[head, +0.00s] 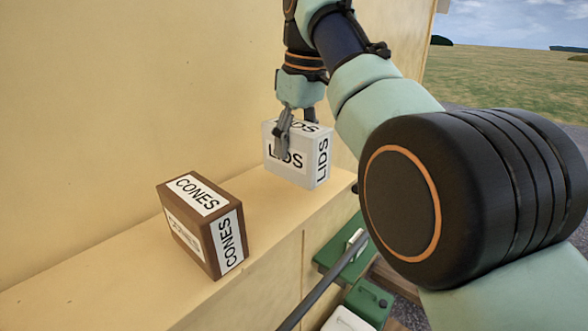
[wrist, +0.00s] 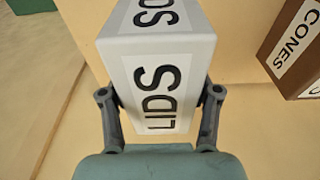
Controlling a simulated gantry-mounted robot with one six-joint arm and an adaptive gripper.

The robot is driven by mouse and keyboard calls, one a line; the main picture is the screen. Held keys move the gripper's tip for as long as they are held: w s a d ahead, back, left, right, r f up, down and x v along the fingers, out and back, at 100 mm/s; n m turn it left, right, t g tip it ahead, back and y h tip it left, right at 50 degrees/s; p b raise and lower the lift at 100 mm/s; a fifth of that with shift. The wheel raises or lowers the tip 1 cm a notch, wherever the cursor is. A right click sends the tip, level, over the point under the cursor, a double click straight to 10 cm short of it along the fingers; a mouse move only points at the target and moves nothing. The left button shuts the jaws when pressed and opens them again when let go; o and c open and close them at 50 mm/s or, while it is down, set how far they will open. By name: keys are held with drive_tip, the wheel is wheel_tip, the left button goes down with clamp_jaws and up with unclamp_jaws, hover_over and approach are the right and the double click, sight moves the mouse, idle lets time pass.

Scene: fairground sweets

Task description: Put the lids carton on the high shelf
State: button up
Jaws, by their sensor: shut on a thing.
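The white lids carton (head: 296,168) is at the right part of the high shelf (head: 110,262) in the head view, upright. I cannot tell whether its base touches the shelf or is slightly above it. My gripper (head: 283,140) comes down from above and is shut on the carton, one finger across its front label. In the wrist view the lids carton (wrist: 158,50) sits between both fingers of my gripper (wrist: 160,105), which press on its two sides. The carton's far side is hidden.
A brown cones carton (head: 205,228) stands on the shelf to the left, with a gap between the two; it also shows in the wrist view (wrist: 293,50). A plain wall (head: 130,90) rises behind the shelf. Green boxes (head: 368,302) lie below its front edge.

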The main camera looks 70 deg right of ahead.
sight(294, 158)
drive_tip(key=shift+f+b, duration=1.7)
drive_tip(key=shift+f, duration=0.35)
drive_tip(key=o, duration=1.4)
drive_tip(key=shift+r, duration=0.1)
drive_tip(key=shift+r, duration=0.1)
drive_tip(key=r+p, duration=0.3)
drive_tip(key=r, duration=0.1)
drive_tip(key=s+r+p, duration=0.1)
drive_tip(key=r+p, duration=0.6)
drive_tip(key=r, duration=0.1)
drive_tip(key=shift+s+a+r, duration=0.1)
drive_tip(key=shift+s+a, duration=0.15)
drive_tip(key=shift+s, duration=0.05)
